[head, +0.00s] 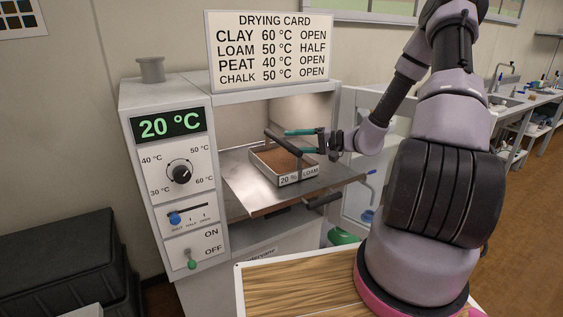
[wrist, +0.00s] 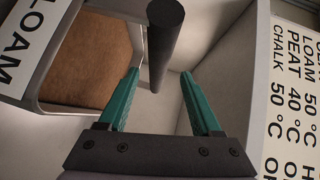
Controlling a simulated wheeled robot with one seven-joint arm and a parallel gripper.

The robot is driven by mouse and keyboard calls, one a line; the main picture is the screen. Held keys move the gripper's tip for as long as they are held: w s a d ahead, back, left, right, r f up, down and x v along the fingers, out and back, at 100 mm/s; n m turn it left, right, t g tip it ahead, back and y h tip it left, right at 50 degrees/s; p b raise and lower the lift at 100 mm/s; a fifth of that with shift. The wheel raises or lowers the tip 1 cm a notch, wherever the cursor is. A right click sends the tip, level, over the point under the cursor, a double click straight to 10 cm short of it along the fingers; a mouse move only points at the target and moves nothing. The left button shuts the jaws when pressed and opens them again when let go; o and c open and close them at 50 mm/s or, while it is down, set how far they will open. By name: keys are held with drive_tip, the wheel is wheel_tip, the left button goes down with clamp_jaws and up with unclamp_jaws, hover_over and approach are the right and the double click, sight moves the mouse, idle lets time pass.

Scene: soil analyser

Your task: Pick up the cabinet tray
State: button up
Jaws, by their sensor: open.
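The cabinet tray (head: 283,180) is a shallow pale tray of brown soil labelled "20 % LOAM", with a raised dark bar handle (head: 281,142). It rests on the metal surface at the cabinet's opening. My gripper (head: 292,141) is open at the handle, its teal fingers reaching in from the right. In the wrist view, the dark handle (wrist: 165,40) shows between the two spread fingers (wrist: 160,74), with gaps on both sides. The tray's soil (wrist: 92,55) and LOAM label (wrist: 28,40) are at the left there. Contact with the handle cannot be seen.
The cabinet (head: 150,100) reads 20 °C, with a dial, slider and ON/OFF switch on its front. A drying card (head: 268,50) stands on top. A wooden-topped surface (head: 300,285) is in front. A black case (head: 60,265) stands at left. A sink bench (head: 515,105) is at right.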

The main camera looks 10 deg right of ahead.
sight(282, 142)
drive_tip(key=x, duration=0.4)
drive_tip(key=shift+w+a+f, duration=0.2)
drive_tip(key=shift+w, duration=0.2)
clamp_jaws()
idle(1.0)
